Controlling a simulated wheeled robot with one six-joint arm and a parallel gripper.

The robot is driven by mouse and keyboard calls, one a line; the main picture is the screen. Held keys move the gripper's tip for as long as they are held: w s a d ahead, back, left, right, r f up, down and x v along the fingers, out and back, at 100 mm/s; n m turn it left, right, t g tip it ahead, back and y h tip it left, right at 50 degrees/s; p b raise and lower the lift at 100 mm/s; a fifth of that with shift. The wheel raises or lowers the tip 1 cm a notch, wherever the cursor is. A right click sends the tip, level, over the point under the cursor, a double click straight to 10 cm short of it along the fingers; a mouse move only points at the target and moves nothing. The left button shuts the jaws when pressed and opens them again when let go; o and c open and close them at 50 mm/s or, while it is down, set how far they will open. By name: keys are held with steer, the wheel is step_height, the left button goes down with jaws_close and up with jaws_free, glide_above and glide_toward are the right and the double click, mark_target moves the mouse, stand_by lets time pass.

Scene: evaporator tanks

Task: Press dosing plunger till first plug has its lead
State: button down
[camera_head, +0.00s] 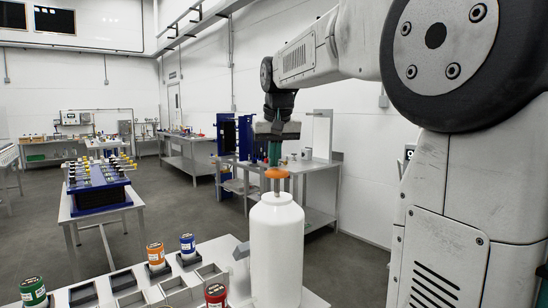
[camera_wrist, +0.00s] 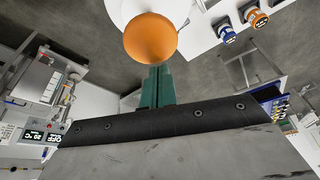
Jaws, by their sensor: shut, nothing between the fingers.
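The dosing plunger has an orange round cap (camera_head: 276,173) on a thin stem above a white bottle (camera_head: 276,240). The stem shows between cap and bottle neck. My gripper (camera_head: 274,160) points down just above the cap, its teal fingers shut and empty. In the wrist view the fingertips (camera_wrist: 156,72) meet the near edge of the orange cap (camera_wrist: 150,38); whether they touch it I cannot tell. Several coloured plugs stand left of the bottle: orange (camera_head: 155,256), blue (camera_head: 188,246), green (camera_head: 33,291) and red (camera_head: 215,294). No lead can be made out.
Empty square holders (camera_head: 123,281) lie on the white bench beside the plugs. A blue rack with yellow-topped items (camera_head: 98,187) stands on a table at left. Steel side benches (camera_head: 190,152) line the back. Open grey floor (camera_head: 190,208) lies between.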

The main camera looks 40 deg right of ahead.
steer(key=shift+f, duration=1.9)
step_height(320, 180, up, 4)
steer(key=w+r, duration=0.1)
steer(key=w, duration=0.1)
step_height(320, 180, up, 8)
steer(key=r, duration=0.1)
glide_above(274, 171)
steer(key=w+d, duration=0.1)
steer(key=shift+w+d+f, duration=0.1)
steer(key=shift+d+f, duration=0.05)
steer(key=shift+f, duration=0.1)
